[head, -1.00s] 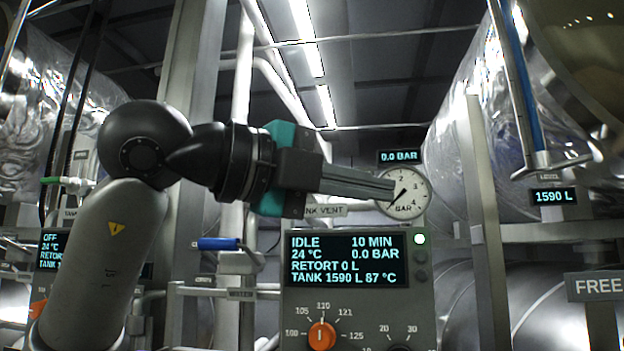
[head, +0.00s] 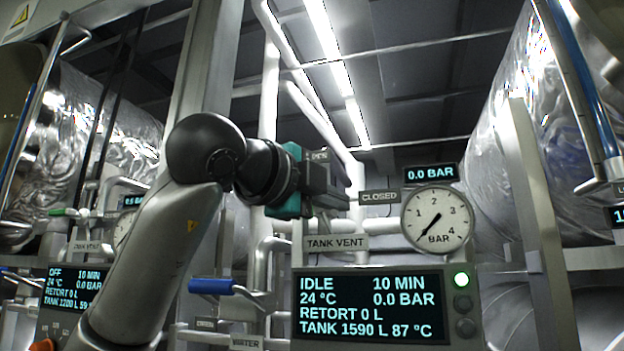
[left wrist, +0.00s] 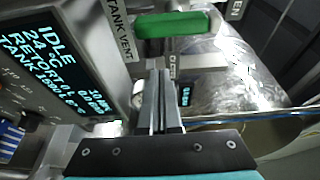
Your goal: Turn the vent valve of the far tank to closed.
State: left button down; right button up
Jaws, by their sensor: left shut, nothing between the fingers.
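The TANK VENT label (head: 336,243) sits above the IDLE panel. A CLOSED label (head: 380,197) shows left of the gauge. In the left wrist view a green vent handle (left wrist: 172,24) lies beside the TANK VENT label (left wrist: 119,28), its right end towards the OPEN label (left wrist: 234,8). In the head view this handle is hidden behind my left gripper (head: 343,193). My left gripper is shut and empty; in the left wrist view its fingertips (left wrist: 160,74) point towards the handle, seemingly apart from it. My right gripper is not in view.
The IDLE display (head: 370,306) reads 0.0 BAR and TANK 1590 L. A round gauge (head: 437,219) is close right of my gripper. A blue handle (head: 211,286) sits lower left. Another panel (head: 74,289), with a green handle (head: 65,212) above, is at left.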

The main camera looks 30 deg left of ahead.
pick_arm(q)
jog(key=a, duration=0.3)
jog(key=shift+a+p, duration=0.3)
jog(key=shift+a, duration=0.1)
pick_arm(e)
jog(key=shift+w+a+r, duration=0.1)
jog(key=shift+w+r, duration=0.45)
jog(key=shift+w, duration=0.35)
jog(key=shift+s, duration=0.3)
